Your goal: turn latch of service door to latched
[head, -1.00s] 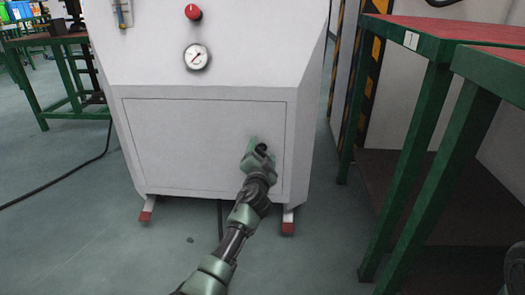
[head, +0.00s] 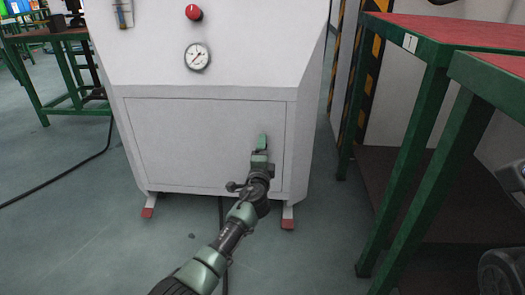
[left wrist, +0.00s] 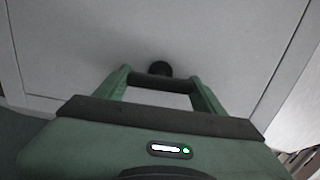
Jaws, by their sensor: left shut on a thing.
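The white service door (head: 190,140) is a rectangular panel low on the front of the white machine, and it sits flush in its frame. Its latch (left wrist: 159,68) is a small black part on the door's right side, seen in the left wrist view with a dark bar between my fingers. My left gripper (head: 262,140) is at the latch and shut on it; it also shows in the left wrist view (left wrist: 162,84). In the head view the gripper hides the latch, so I cannot tell its angle.
A gauge (head: 197,56) and a red knob (head: 194,13) are above the door. A green-framed table (head: 425,120) with a red top stands close on the right. A black cable (head: 75,172) lies on the floor at left. Open floor lies in front of the machine.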

